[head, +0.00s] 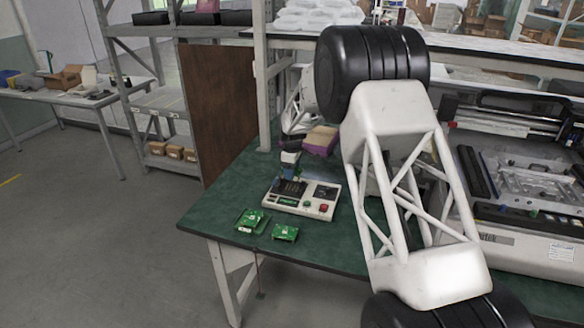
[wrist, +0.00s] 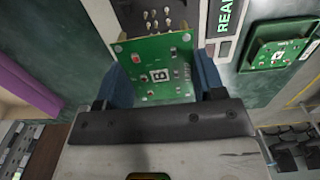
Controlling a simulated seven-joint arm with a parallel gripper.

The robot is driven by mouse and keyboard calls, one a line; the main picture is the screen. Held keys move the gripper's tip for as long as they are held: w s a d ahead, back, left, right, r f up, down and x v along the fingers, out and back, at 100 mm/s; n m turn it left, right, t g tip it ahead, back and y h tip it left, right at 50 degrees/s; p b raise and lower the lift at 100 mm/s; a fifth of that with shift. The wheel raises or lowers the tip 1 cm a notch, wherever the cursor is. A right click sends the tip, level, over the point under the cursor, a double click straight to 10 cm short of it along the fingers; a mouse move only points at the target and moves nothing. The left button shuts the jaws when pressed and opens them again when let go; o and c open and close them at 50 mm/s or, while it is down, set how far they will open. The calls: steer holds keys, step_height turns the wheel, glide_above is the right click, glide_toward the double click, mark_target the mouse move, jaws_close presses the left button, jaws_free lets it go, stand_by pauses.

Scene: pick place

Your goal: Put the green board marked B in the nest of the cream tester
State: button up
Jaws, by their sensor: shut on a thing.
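My gripper (wrist: 162,70) is shut on a green board (wrist: 178,62), with one blue finger at each side edge. The board carries a square mark that looks like a B, a red part and corner holes. The cream tester (head: 318,207) stands on the green table, and its light casing also shows in the wrist view (wrist: 207,22). Its dark nest (wrist: 140,14) with metal pins shows just past the board's far edge. The board seems to be above or at the nest; I cannot tell the gap. In the head view my gripper (head: 286,170) is over the tester's back left part.
Two more green boards lie on the table in front of the tester, one at left (head: 251,221) and one at right (head: 285,233). A purple and tan object (head: 321,140) is behind the tester. A large machine (head: 525,215) stands at the right.

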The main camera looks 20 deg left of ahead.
mark_target(292, 189)
steer(key=shift+f, duration=2.45)
steer(key=shift+f, duration=0.8)
stand_by(0.5)
steer(key=o, duration=0.9)
steer(key=c, duration=0.4)
steer(key=shift+o, duration=0.2)
steer(key=shift+r, duration=0.15)
steer(key=shift+r, duration=3.35)
